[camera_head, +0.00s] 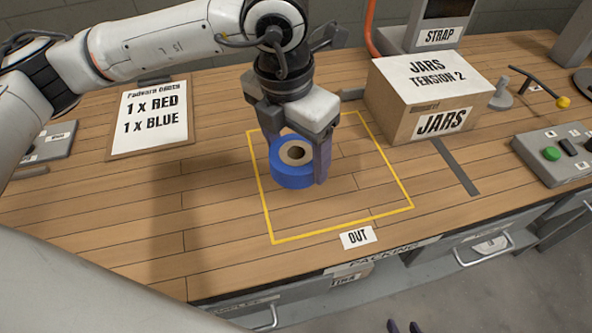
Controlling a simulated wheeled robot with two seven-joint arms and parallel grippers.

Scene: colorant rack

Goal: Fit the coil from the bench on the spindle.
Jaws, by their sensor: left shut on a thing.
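The coil (291,178) is a blue roll with a brown core. It is inside the yellow outlined square on the wooden bench (215,215), its hole facing up. My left gripper (303,158) comes down over it and is shut on its ring, with one finger on the near right side. I cannot tell whether the coil touches the bench. Two dark fingertips of my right gripper (404,327) show at the bottom edge, apart and with nothing between them. I cannot clearly make out the spindle; a dark round part (583,82) beside a grey post shows at the far right.
A cardboard JARS box (425,95) stands right of the square. Behind it is a grey STRAP stand (440,37). An order board (150,115) lies left. The bench's front left is clear.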

